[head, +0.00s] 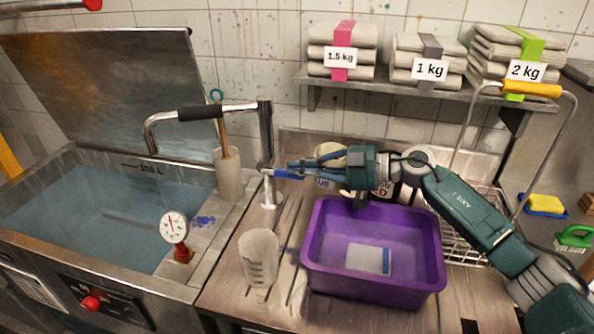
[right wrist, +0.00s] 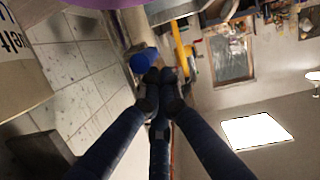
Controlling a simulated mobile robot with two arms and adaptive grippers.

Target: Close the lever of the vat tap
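The vat tap (head: 265,135) is a steel column on the rim beside the vat, with a black-sleeved spout reaching left over the vat. Its lever (head: 288,174) has a blue end and sticks out to the right, low on the column. My right gripper (head: 291,164) is at the lever's blue end, its fingertips just above it in the head view. In the right wrist view the fingertips (right wrist: 160,76) are together with nothing seen between them, and the blue lever end (right wrist: 144,60) is right beside them. I cannot tell if they touch. My left gripper is out of view.
The vat (head: 60,238) holds bluish liquid, its lid raised. A purple tub (head: 372,290) and a clear beaker (head: 259,257) stand below my right arm. Jars behind the gripper are partly hidden. A dial gauge (head: 174,228) stands on the vat's rim. A wire rack (head: 465,245) is at right.

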